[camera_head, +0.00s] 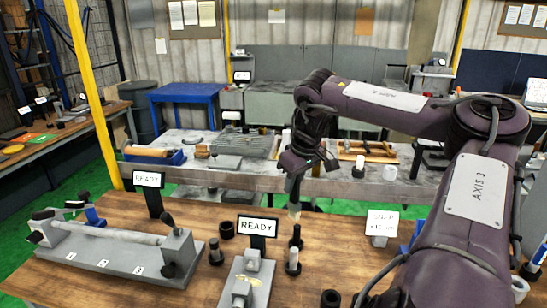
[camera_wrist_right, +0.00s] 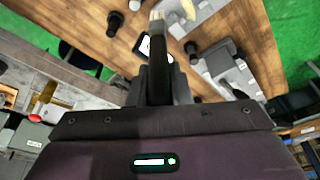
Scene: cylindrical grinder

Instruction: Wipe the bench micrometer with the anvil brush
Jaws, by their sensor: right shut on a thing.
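The anvil brush (camera_head: 294,211) hangs below my right gripper (camera_head: 292,178), its pale tip pointing down above the wooden bench. My right gripper is shut on its handle. In the right wrist view the dark handle (camera_wrist_right: 159,70) sticks out from the jaws, ending in a pale tip. The grey block-shaped device at the front centre, which I take as the bench micrometer (camera_head: 240,285), stands before a READY sign. The brush tip is up and to the right of it in the head view, apart from it. My left gripper is not in view.
A grey fixture with a shaft (camera_head: 110,235) stands at the left. Dark cylindrical pieces (camera_head: 292,262) stand close to the micrometer on its right, others on its left. A READY sign (camera_head: 258,227) rises behind it. A white label sign (camera_head: 382,223) stands at the right.

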